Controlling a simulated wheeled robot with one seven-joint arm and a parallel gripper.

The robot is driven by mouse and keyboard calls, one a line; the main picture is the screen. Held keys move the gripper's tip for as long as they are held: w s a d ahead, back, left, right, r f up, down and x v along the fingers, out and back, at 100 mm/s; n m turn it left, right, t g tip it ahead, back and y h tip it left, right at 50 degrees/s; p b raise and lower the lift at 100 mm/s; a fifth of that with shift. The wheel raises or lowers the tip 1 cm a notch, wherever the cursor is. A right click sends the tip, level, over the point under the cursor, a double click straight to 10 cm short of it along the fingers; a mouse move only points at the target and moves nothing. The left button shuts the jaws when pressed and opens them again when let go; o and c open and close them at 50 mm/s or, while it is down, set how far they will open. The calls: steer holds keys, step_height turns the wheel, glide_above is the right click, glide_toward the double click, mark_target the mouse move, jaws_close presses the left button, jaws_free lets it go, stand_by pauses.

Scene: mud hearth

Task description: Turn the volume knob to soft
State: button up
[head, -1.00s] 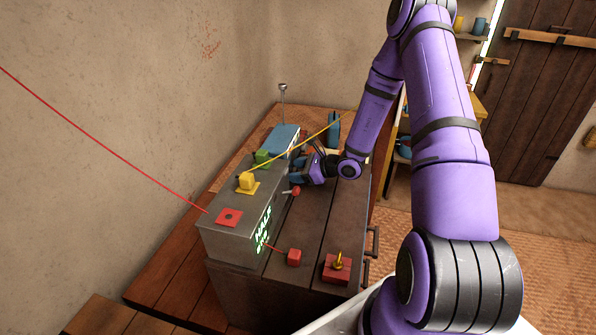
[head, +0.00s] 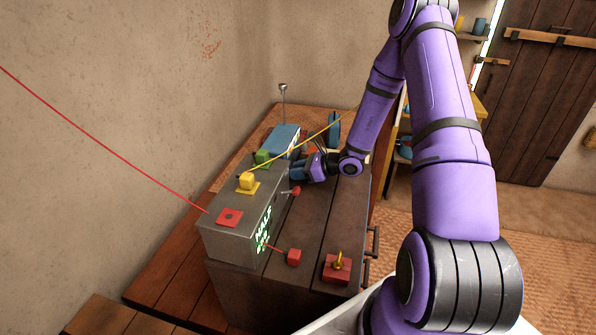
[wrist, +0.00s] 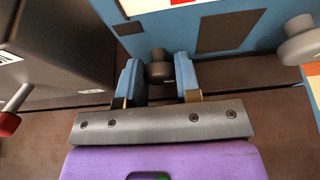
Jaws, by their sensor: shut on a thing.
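The blue radio (head: 284,138) stands at the far end of the dark bench, partly hidden by a grey metal box and my arm. In the wrist view its blue front (wrist: 225,32) fills the top. A dark round knob (wrist: 160,70) sticks out from it. My gripper (wrist: 158,82) has its two blue fingers on either side of this knob, shut on it. A second, pale grey knob (wrist: 301,42) is at the right, clear of the fingers. I cannot read any volume marking. In the head view my gripper (head: 301,166) is beside the radio's front; the knob is hidden there.
The grey metal box (head: 236,228) with green lit lettering stands close by, left of my gripper in the wrist view. A red-tipped lever (head: 295,191) projects from it.

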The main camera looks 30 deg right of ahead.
steer(key=m+y, duration=0.1)
steer(key=m, duration=0.1)
steer(key=m+g+y, duration=0.1)
steer(key=shift+w+d+m+g, duration=0.1)
steer(key=shift+m+g, duration=0.2)
steer(key=shift+m, duration=0.1)
steer(key=shift+y, duration=0.3)
stand_by(0.3)
steer(key=o, duration=0.9)
steer(key=shift+o, duration=0.2)
steer(key=shift+d, duration=0.1)
steer(key=v, duration=1)
steer(key=shift+s+d+r, duration=0.15)
steer(key=shift+s+d, duration=0.05)
steer(key=shift+s, duration=0.05)
